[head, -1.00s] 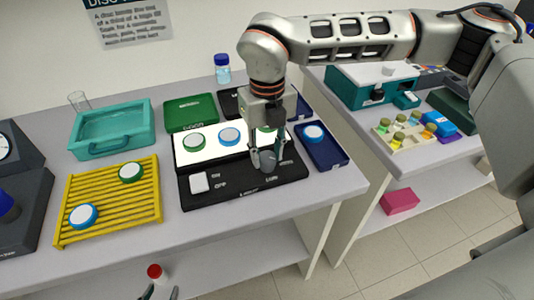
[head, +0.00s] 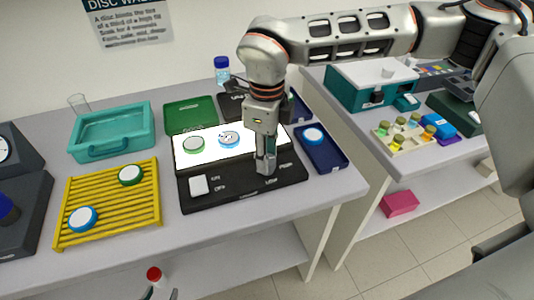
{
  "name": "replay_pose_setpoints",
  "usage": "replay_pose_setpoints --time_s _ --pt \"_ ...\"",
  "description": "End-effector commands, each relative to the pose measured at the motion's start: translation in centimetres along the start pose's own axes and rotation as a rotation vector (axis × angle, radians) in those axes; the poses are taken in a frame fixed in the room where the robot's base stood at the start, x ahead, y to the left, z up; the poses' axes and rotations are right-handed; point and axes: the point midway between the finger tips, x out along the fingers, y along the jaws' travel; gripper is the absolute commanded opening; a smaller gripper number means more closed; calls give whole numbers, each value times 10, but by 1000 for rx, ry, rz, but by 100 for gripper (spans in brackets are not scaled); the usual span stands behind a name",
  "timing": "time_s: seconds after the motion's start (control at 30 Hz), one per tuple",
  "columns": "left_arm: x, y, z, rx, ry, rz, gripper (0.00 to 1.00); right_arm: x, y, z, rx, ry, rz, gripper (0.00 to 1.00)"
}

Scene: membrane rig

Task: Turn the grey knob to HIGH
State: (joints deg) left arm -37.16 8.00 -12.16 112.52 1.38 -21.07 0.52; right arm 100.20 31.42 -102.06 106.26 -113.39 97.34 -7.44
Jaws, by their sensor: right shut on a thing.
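My right gripper (head: 266,168) comes down from above onto the right part of the black control panel (head: 240,196). It is shut on the grey knob, which its fingers almost wholly hide, so I cannot read where the knob points. Small labels lie on the panel beside the fingers, including one at their right. A white rocker switch (head: 198,185) sits at the panel's left, next to ON and OFF marks.
Behind the panel, a lit white plate (head: 210,155) carries a green-rimmed and a blue-rimmed disc. A yellow rack (head: 107,207) with two discs stands left, a teal tray (head: 112,129) behind it. A blue tray (head: 322,152) with a disc is right of the panel.

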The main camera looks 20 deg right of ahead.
Motion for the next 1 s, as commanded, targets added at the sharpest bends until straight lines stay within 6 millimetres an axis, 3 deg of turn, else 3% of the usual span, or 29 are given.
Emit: replay_pose_setpoints --time_s 0.63,0.67,0.7,0.73,1.0 --pt "0 0 1 0 -2 0 40 -1 0 1 -55 -2 -1 8" --pt "0 0 1 0 -2 0 40 -1 0 1 -55 -2 -1 32" --pt "0 0 1 0 -3 0 40 -1 0 1 -54 -2 -1 42" --pt "0 0 1 0 -3 0 40 -1 0 1 -54 -2 -1 47" --pt "0 0 1 1 -3 0 40 0 0 0 -53 -1 0 47"
